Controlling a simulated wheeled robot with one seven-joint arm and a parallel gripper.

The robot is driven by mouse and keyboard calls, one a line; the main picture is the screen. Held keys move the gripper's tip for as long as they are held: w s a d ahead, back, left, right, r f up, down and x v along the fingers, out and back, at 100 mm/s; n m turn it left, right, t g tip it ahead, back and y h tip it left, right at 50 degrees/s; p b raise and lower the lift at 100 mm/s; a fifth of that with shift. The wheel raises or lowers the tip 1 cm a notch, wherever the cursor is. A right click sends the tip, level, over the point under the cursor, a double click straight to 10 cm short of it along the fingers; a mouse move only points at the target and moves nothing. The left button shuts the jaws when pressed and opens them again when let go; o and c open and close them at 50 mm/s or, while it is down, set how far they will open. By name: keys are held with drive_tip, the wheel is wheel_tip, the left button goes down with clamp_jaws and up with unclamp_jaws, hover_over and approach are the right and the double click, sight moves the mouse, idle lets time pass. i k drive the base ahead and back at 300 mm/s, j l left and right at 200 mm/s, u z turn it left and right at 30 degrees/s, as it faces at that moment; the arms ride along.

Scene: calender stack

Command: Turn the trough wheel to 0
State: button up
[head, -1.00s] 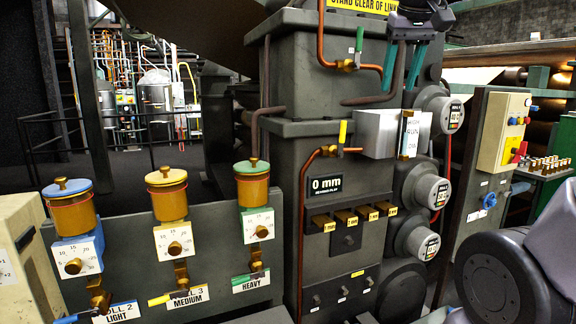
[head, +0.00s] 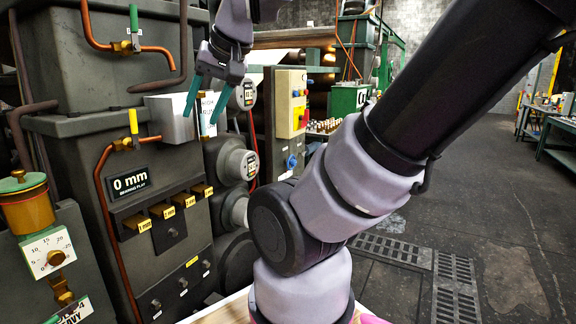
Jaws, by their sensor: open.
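No label that I can read names the trough wheel. A small blue handwheel (head: 291,162) sits low on the panel at the middle of the view; any markings around it are too small to read. Nothing shows between the fingers.
A "0 mm" display (head: 130,183) stands above several brass blocks (head: 162,211). A beige panel (head: 288,103) with coloured buttons stands beyond. Open floor (head: 500,215) with drain grates lies to the right.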

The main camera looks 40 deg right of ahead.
sight(293, 162)
drive_tip(key=l+u, duration=0.1)
drive_tip(key=l, duration=0.45)
drive_tip(key=k+l, duration=0.15)
drive_tip(key=l, duration=0.45)
drive_tip(key=l+u, duration=0.15)
drive_tip(key=l, duration=0.4)
drive_tip(key=k+l+u, duration=0.1)
drive_tip(key=l, duration=0.45)
drive_tip(key=k+l, duration=0.2)
drive_tip(key=l, duration=0.35)
drive_tip(key=k+l+u, duration=0.15)
drive_tip(key=l, duration=0.4)
drive_tip(key=k+l, duration=0.15)
drive_tip(key=l, duration=0.35)
drive_tip(key=k+l+u, duration=0.15)
drive_tip(key=l, duration=0.4)
drive_tip(key=i+l, duration=0.15)
drive_tip(key=i+u, duration=0.05)
